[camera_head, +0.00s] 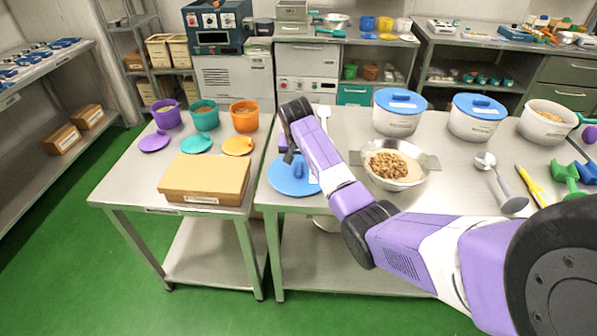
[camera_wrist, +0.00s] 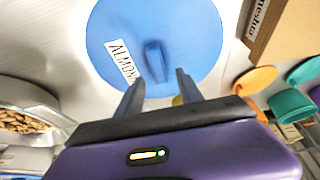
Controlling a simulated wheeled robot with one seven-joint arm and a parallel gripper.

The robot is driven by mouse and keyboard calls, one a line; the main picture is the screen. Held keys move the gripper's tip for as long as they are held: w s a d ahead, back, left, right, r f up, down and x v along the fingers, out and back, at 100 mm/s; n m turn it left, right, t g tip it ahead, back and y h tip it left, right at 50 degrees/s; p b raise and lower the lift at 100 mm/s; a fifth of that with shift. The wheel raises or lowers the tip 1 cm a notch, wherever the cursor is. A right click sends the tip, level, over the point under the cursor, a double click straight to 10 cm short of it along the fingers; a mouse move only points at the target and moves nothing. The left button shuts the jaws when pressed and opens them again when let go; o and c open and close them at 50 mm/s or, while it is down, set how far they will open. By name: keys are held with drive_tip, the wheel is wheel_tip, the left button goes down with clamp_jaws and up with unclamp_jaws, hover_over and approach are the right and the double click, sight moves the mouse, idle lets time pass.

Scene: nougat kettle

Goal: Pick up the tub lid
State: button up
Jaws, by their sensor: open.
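The blue round tub lid (camera_head: 283,182) lies flat on the steel table, near its front left corner. In the wrist view the lid (camera_wrist: 195,30) shows a white label partly reading "ALMON" and a raised blue grip (camera_wrist: 156,62) in its middle. My gripper (camera_wrist: 160,92) is open and empty, its two fingers apart and pointing at the lid. The grip appears between and beyond the fingertips; I cannot tell the exact height gap. In the head view my gripper (camera_head: 289,157) is over the lid and my wrist hides part of it. An open white tub (camera_head: 543,130) stands at the right.
A metal bowl of nuts (camera_head: 396,182) sits right of my forearm. Two white tubs (camera_head: 396,125) (camera_head: 470,127) with blue lids stand behind. A cardboard box (camera_head: 205,180) and small coloured lids (camera_head: 196,144) are on the left table.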

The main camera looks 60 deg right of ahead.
drive_tip(key=shift+x, duration=1)
clamp_jaws()
drive_tip(key=shift+r, duration=0.15)
